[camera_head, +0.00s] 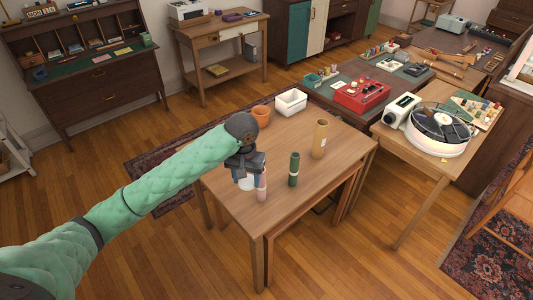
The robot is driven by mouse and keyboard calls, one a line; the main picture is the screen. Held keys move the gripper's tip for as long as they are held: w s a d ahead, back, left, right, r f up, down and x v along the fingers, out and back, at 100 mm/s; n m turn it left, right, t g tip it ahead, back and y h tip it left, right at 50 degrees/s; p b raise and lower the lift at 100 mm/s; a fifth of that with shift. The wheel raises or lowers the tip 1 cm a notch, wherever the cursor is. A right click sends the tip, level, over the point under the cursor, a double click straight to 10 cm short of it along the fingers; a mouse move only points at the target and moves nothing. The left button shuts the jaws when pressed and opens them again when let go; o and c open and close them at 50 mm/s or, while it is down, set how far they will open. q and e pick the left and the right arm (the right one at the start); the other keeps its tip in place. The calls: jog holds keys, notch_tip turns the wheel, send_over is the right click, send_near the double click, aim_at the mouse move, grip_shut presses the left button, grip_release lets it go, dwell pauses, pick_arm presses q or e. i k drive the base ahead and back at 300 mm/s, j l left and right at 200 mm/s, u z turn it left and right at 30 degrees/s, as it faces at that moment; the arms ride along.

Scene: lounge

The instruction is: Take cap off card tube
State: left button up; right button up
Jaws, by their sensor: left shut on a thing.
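My left gripper (248,180) points down over the front left part of the wooden table. Its fingers are shut on a small white round piece, which looks like a cap (246,184). A pink tube (262,190) stands right beside the right finger, and its top is partly hidden by that finger. A dark green tube (294,169) stands upright to the right. My right gripper is not in view.
The wooden table (290,211) has free room at its front and right. A terracotta pot (261,116) and a white box (291,102) stand at its back edge. A side table with a record player (438,130) is to the right, near a red case (362,94).

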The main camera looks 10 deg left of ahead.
aim_at(321, 128)
jog(key=i+l+u, duration=0.2)
jog(key=i+l, duration=0.25)
jog(key=i+l+u, duration=0.25)
jog(key=i+l, duration=0.2)
jog(key=l, duration=0.1)
